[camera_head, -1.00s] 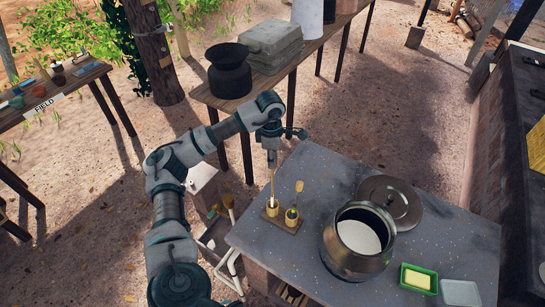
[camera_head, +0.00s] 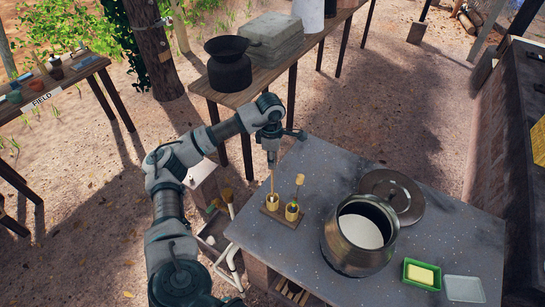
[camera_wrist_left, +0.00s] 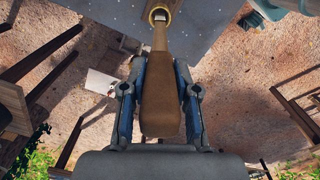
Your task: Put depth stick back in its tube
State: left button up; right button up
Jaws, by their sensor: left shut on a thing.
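My left gripper (camera_head: 271,158) is above the left tube (camera_head: 272,202), at the table's left side. It is shut on the depth stick (camera_wrist_left: 160,95), whose broad brown handle sits between the two fingers in the left wrist view. The stick's thin shaft (camera_head: 272,182) hangs down upright, and its lower end is at or in the left tube's mouth. In the left wrist view the tube's ring-shaped mouth (camera_wrist_left: 160,14) surrounds the far end of the stick. A second tube (camera_head: 292,212) beside it holds another stick with a flat yellowish head (camera_head: 299,180). My right gripper is not in view.
Both tubes stand on a small wooden base (camera_head: 284,218) on the grey speckled table (camera_head: 310,265). To the right are a metal pot (camera_head: 345,255) of white liquid, a round lid (camera_head: 405,203), a green tray (camera_head: 421,284) and a pale tray (camera_head: 464,289).

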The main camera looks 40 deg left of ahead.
pick_arm(q)
jog(key=o, duration=0.9)
jog(key=shift+f, duration=0.1)
jog(key=shift+o, duration=0.2)
jog(key=r, duration=1.1)
jog(key=shift+a+r, duration=0.25)
jog(key=shift+r, duration=0.15)
jog(key=shift+s, duration=0.1)
